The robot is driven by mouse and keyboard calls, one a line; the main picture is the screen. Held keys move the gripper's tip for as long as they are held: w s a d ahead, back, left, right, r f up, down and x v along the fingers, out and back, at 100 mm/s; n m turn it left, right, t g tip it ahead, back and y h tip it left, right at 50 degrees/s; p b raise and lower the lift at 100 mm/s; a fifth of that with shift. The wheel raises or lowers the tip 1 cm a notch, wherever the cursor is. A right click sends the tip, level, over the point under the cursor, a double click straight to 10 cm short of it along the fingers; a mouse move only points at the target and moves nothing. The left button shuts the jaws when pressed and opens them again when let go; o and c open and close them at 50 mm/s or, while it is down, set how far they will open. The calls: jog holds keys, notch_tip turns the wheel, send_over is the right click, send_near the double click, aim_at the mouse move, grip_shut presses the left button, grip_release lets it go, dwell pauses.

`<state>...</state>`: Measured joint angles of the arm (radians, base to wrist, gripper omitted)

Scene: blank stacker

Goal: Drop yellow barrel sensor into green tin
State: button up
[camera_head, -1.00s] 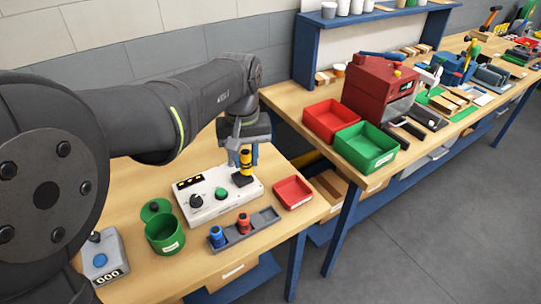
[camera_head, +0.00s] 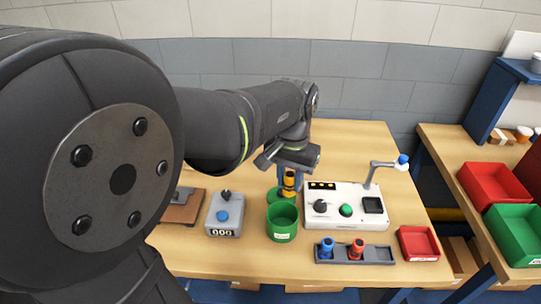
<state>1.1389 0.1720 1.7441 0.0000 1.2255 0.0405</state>
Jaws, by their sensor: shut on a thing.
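My gripper (camera_head: 289,183) is shut on the yellow barrel sensor (camera_head: 289,180), which has dark bands and is held upright. The sensor is above and behind the green tin (camera_head: 282,225), roughly over the green lid (camera_head: 279,196). The tin is open at the top and stands on the wooden table. My arm reaches in from the left and partly hides the gripper, so the fingertips show only in part. I cannot tell the exact height of the sensor above the lid.
A white test box (camera_head: 347,217) with a knob, a green button and a dark square pad stands right of the tin. A grey rack (camera_head: 382,254) holds blue and red sensors in front. A red tray (camera_head: 418,243) lies at the right, a grey counter box (camera_head: 222,215) at the left.

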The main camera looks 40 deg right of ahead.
aim_at(289, 189)
jog(key=shift+f, duration=1.95)
jog(key=o, duration=1.1)
jog(key=shift+r, duration=0.15)
notch_tip(289, 189, up, 17)
jog(key=shift+r, duration=0.1)
